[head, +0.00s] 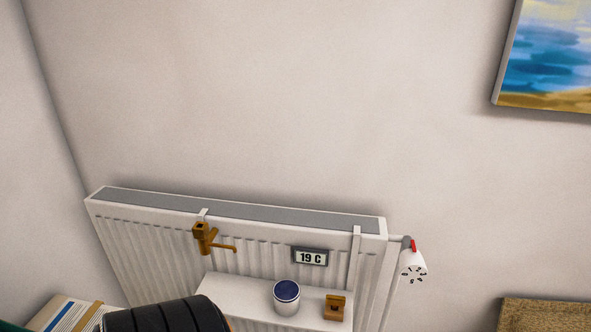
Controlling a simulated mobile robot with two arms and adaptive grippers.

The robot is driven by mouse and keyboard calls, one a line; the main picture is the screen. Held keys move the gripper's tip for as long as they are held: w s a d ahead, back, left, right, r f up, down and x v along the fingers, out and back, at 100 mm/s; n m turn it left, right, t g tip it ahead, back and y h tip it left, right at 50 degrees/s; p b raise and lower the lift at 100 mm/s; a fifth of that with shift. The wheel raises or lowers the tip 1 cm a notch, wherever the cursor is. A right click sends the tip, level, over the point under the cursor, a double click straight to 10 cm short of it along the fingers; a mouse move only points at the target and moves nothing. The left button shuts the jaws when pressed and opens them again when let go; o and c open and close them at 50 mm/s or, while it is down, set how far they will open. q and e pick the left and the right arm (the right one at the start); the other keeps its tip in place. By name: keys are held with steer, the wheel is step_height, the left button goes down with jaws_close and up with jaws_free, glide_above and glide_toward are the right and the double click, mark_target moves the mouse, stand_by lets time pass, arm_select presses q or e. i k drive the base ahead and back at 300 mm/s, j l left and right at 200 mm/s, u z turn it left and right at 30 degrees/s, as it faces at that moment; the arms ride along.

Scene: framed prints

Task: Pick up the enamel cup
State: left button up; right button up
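A white cup with a dark blue inside (287,297), which looks like the enamel cup, stands upright on a small white shelf (231,288) in front of the radiator. It shows whole, with no handle that I can make out. Neither of my grippers is in the head view, and nothing is touching the cup.
A small brown wooden item (334,307) stands right of the cup. Behind are the white radiator (150,243), a brass-coloured bracket (204,239), a "19 C" display (310,257) and a valve knob (413,264). A black ribbed rounded object (166,317) rises at lower left.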

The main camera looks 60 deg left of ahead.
mark_target(286, 293)
steer(key=u, duration=1.8)
